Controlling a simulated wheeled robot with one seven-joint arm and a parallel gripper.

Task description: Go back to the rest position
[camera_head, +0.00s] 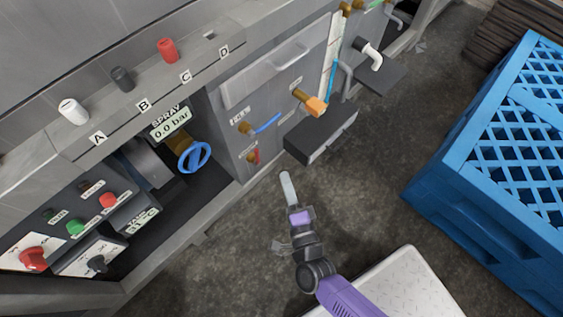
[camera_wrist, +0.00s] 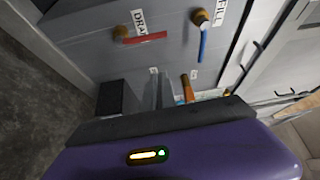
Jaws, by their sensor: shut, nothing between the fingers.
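My gripper (camera_head: 286,177) is in the middle of the head view, at the end of my arm, which reaches up from the bottom edge. Its pale fingers are together with nothing between them. They appear in front of the floor, to the right of the grey machine (camera_head: 235,150) and below the dark box on its front. In the wrist view, my purple gripper body fills the bottom and the machine's front panel (camera_wrist: 95,55) is ahead. I see no contact with the machine, but the exact gap is hard to tell.
The panel carries a blue fill handle (camera_head: 267,123), a red drain handle (camera_head: 256,156) and an orange-tipped tap (camera_head: 316,106). A dark box (camera_head: 322,133) juts out. A blue crate (camera_head: 480,190) stands at right. Floor (camera_head: 385,185) between them is open.

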